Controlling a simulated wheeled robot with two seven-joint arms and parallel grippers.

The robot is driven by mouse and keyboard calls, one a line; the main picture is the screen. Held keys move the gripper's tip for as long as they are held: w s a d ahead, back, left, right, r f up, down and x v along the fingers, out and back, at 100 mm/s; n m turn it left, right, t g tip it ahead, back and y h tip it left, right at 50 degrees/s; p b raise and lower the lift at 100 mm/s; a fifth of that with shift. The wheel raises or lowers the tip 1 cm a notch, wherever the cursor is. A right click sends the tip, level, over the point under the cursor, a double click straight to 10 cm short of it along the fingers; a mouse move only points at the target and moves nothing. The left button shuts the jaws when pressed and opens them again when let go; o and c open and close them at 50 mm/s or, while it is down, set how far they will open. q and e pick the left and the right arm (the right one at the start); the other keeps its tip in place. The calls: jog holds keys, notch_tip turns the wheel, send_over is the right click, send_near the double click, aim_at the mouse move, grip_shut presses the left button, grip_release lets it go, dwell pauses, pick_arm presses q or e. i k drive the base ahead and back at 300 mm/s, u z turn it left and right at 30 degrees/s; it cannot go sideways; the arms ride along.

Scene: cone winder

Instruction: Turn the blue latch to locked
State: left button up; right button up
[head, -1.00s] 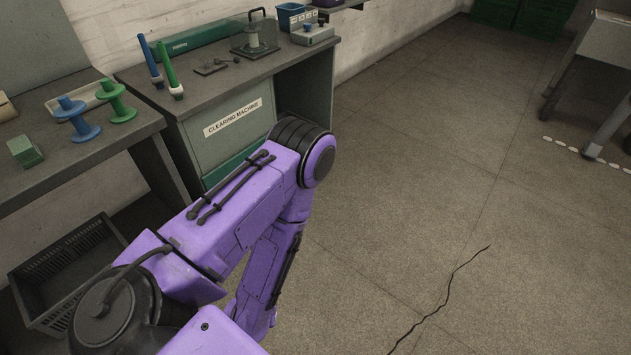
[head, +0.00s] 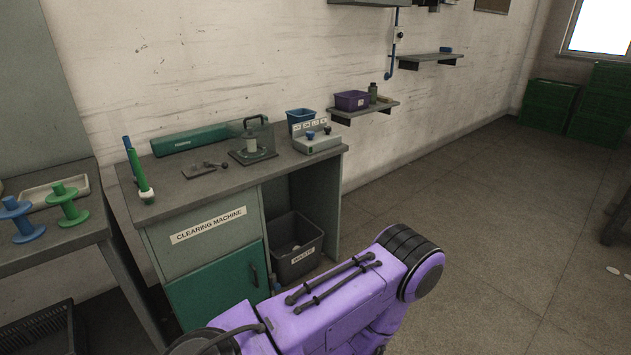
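I cannot make out a latch for certain. A small blue knob (head: 310,135) sits on the grey control box (head: 318,145) at the right end of the clearing machine's top. A blue pipe-like part (head: 391,70) hangs on the wall to the right. These are small, and I cannot tell whether either is the latch or what position it has. My purple arm reaches across the bottom of the head view, in front of the clearing machine. Neither gripper is in view.
The clearing machine (head: 161,262) stands against the wall, with a dark bin (head: 299,262) in its open bay. A clear-covered device (head: 250,143) and a green rod (head: 138,172) are on top. A wall shelf (head: 364,110) holds a purple bin (head: 352,100). Floor at right is open.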

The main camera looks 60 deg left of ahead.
aim_at(277, 286)
jog(key=u, duration=0.2)
jog(key=i, duration=1.15)
jog(key=u, duration=1.3)
jog(key=i, duration=0.75)
jog(key=u, duration=1.05)
jog(key=i, duration=0.2)
jog(key=u, duration=0.2)
